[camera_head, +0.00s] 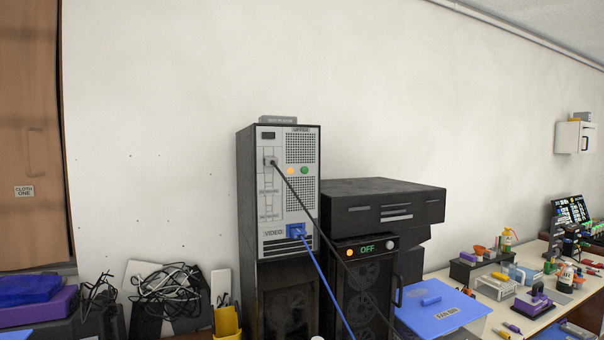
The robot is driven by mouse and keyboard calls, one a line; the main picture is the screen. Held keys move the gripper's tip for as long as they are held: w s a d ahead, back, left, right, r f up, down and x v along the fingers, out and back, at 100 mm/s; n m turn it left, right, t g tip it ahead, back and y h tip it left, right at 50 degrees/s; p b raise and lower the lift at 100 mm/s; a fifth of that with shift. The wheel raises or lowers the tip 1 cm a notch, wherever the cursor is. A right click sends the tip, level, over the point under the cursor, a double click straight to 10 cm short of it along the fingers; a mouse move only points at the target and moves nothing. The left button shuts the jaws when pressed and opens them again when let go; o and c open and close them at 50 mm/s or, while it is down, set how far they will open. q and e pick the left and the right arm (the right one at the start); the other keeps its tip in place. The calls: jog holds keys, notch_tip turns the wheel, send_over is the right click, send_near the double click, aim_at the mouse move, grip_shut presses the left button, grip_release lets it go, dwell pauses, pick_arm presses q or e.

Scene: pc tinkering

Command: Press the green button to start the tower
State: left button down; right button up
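The tower (246,195) is a dark upright case with a light grey panel facing me, standing on a dark lower unit. A round green button (304,170) sits on the panel, right of a round orange one (291,170). A dark cable (315,220) is plugged in at the panel's upper left. A blue plug (295,231) with a blue cable sits near the "VIDEO" label. Nothing covers the green button. Neither of my grippers can be made out in the head view.
Right of the tower, a dark unit (383,285) shows green "OFF" text, with black boxes (385,203) stacked above. A blue bin lid (440,305) and a cluttered workbench (495,290) lie farther right. Tangled black cables (170,285) and a yellow holder (228,322) are at left.

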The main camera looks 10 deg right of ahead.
jog(key=shift+c, duration=0.2)
grip_shut()
dwell(1.7)
